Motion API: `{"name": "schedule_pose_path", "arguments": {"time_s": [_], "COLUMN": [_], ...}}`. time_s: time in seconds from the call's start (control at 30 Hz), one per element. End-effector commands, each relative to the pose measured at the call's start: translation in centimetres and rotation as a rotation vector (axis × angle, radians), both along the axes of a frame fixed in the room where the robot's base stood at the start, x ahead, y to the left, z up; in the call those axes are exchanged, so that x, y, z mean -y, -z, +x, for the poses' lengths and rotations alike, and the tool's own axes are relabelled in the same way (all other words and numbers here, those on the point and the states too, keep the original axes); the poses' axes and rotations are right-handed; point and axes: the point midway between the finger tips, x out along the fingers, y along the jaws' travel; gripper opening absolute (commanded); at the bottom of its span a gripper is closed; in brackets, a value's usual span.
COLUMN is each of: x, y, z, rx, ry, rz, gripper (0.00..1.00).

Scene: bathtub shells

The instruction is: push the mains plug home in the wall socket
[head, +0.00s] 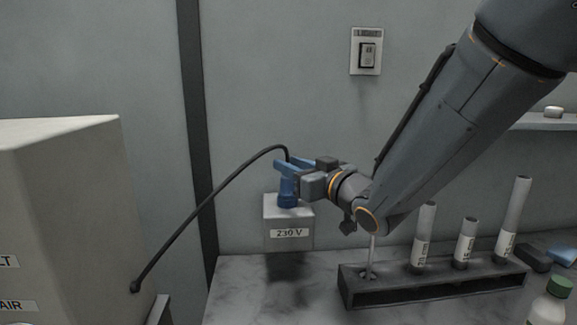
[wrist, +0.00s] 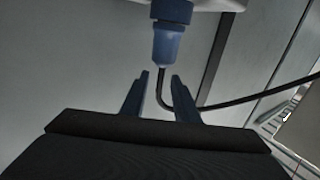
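The blue mains plug (head: 288,186) stands upright on top of the pale wall socket box (head: 289,233) labelled 230 V. A darker blue collar joins it to the box; how deep the plug sits I cannot tell. In the wrist view the plug (wrist: 168,44) hangs from the pale box edge (wrist: 200,4) at the top. My gripper (head: 283,165) is at the plug's upper end. In the wrist view its blue fingers (wrist: 160,74) are apart, with nothing clamped between them. The plug's end lies just past the fingertips, and the black cable (wrist: 162,92) shows in the gap.
The cable (head: 205,200) arches left to a beige cabinet (head: 60,190). A dark rack (head: 435,288) with several labelled tubes stands on the right of the grey counter. A light switch (head: 367,54) is on the wall above. A green-capped bottle (head: 548,303) is at lower right.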

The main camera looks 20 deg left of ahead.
Motion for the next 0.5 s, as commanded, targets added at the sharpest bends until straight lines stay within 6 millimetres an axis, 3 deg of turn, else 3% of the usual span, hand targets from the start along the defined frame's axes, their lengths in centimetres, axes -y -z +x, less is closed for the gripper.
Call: {"name": "schedule_pose_path", "arguments": {"time_s": [0.3,0.5], "x": [4.4,5.6], "y": [0.1,0.1], "z": [-2.5,-3.4], "rx": [0.000,-0.001], "ry": [0.002,0.001], "rz": [0.000,0.000], "gripper": [0.28,0.28]}}
